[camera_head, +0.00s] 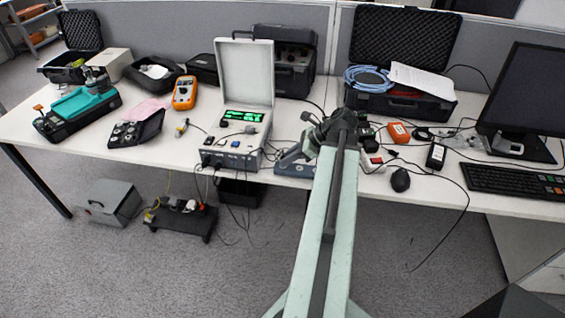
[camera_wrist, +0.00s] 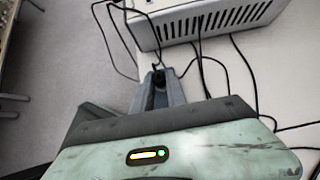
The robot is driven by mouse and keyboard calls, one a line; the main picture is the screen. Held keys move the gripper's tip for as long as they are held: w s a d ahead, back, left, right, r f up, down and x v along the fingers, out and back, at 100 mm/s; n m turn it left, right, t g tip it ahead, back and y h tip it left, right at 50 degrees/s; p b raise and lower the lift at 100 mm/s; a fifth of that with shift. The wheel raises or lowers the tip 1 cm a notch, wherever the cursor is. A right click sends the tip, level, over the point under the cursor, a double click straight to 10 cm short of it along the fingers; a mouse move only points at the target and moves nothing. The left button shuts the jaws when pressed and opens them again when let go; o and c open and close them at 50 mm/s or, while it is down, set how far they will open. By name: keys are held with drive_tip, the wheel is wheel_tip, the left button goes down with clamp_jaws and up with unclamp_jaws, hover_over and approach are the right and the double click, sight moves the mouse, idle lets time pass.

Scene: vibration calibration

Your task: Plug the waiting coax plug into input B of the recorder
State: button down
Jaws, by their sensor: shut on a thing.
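The likely recorder is a grey-white case (camera_head: 232,150) with a raised lid and a lit green display, standing near the table's front edge. Its sockets are too small to tell which is input B. Its vented side (camera_wrist: 205,22) fills the top of the wrist view. My gripper (camera_wrist: 160,88) is shut on a small black plug (camera_wrist: 158,76), with a dark cable close by. The plug is apart from the case, below it in the wrist view.
Several black cables run over the table edge beside the case. An orange multimeter (camera_head: 185,93) stands to the left. A black mouse (camera_head: 400,180) and a keyboard (camera_head: 515,182) lie to the right. Open floor lies in front of the table.

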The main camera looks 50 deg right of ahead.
drive_tip(key=shift+r, duration=0.15)
wheel_tip(320, 180, up, 3)
drive_tip(key=p, duration=0.3)
drive_tip(key=shift+r+p, duration=0.2)
drive_tip(key=shift+p, duration=0.1)
drive_tip(key=shift+f, duration=0.1)
